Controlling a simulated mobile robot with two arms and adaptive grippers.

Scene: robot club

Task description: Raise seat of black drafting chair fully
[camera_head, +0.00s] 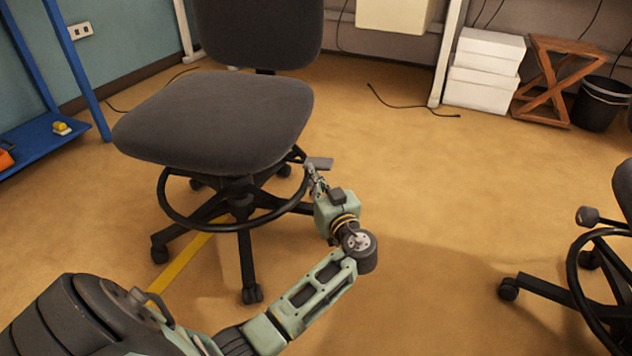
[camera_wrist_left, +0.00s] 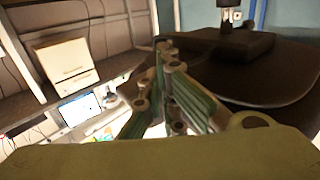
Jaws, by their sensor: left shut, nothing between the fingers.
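The black drafting chair (camera_head: 222,115) stands on the tan floor left of centre in the head view. It has a dark padded seat, a backrest (camera_head: 262,32), a black foot ring (camera_head: 172,203) and a castor base. A flat grey lever paddle (camera_head: 319,163) sticks out under the seat's right side. My left gripper (camera_head: 311,172) is shut and empty, its tips close under the lever; I cannot tell whether they touch. In the left wrist view the shut fingers (camera_wrist_left: 166,58) point at the dark underside of the seat (camera_wrist_left: 250,75). My right gripper is out of view.
A second black chair (camera_head: 590,262) stands at the right edge. White boxes (camera_head: 485,70), a wooden stand (camera_head: 553,82) and a black bin (camera_head: 601,103) are at the back right. A blue shelf (camera_head: 40,140) stands at the left. The floor between the chairs is clear.

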